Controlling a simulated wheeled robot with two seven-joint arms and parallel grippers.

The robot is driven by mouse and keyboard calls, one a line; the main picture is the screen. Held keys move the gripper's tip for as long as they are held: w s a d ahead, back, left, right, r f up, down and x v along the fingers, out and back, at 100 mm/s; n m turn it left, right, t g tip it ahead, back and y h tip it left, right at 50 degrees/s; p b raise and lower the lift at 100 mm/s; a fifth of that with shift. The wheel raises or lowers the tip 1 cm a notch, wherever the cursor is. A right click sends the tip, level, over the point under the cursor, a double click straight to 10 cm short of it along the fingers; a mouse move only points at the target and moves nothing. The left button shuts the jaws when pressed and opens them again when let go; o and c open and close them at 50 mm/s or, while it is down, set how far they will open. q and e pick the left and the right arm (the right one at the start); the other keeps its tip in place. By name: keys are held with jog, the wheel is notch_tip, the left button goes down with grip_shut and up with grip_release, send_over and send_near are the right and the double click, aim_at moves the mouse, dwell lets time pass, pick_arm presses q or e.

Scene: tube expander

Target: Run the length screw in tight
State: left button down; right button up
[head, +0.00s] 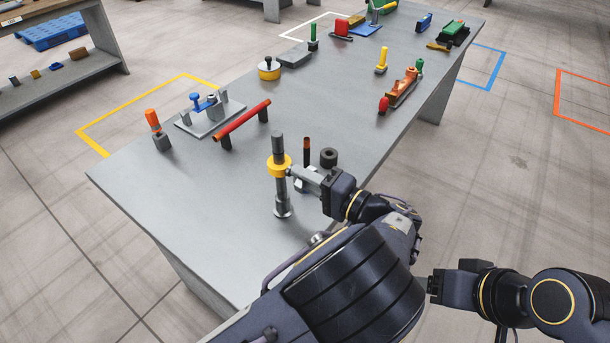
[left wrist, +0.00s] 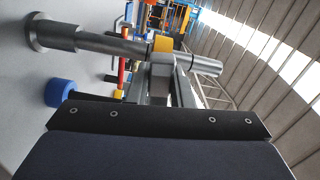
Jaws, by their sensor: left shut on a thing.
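An upright grey post-like tool with a yellow collar (head: 279,166) stands near the table's front edge. It has a flared foot (head: 283,212) and a dark cylindrical top (head: 277,142). In the left wrist view, its shaft (left wrist: 110,45) runs sideways, with the yellow collar (left wrist: 162,43) behind my fingers. My left gripper (head: 298,172) is shut on this tool at about collar height, from the right. The exact contact and any screw thread are hidden. My right wrist shows at lower right, but its fingers are hidden behind my left arm.
A plate with a blue-handled part (head: 210,116) and an orange-topped tool (head: 153,122) stand left. The table's front left is clear.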

pick_arm(q)
jog(key=shift+m, duration=0.7)
jog(key=c, duration=1.3)
grip_release()
